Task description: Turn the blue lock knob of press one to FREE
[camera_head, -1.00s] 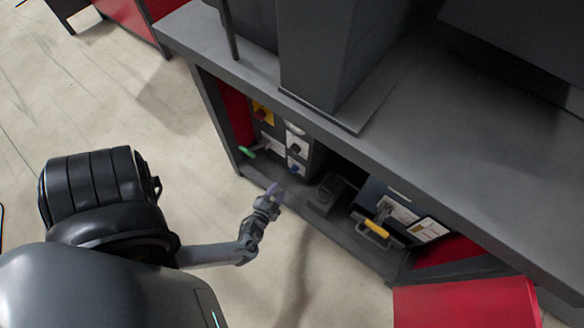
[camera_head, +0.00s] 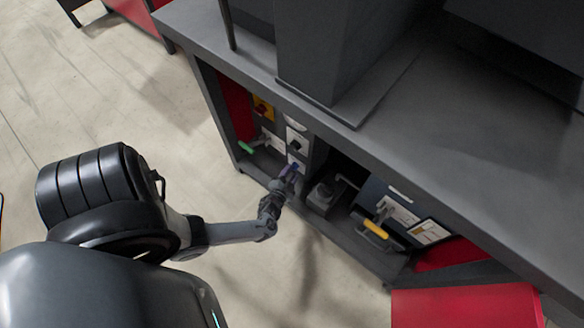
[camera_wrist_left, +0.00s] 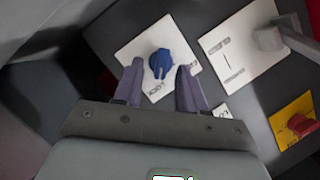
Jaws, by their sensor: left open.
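The blue lock knob (camera_wrist_left: 162,63) sits on a white label plate (camera_wrist_left: 135,47) with dark lettering, part of which reads like LOCK upside down. In the wrist view it lies just beyond and between the two purple fingertips of my left gripper (camera_wrist_left: 157,75). The left gripper is open, with a finger on each side of the knob's near end; I cannot tell whether they touch it. In the head view the left gripper (camera_head: 290,172) is at the lower part of the control panel and largely hides the knob. My right gripper is not in view.
A grey lever on a second white plate (camera_wrist_left: 238,50) and a red knob on a yellow plate (camera_wrist_left: 296,122) are beside it. In the head view, a green handle (camera_head: 246,147), a yellow handle (camera_head: 375,229) and the overhanging bench top (camera_head: 460,130) surround the bay.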

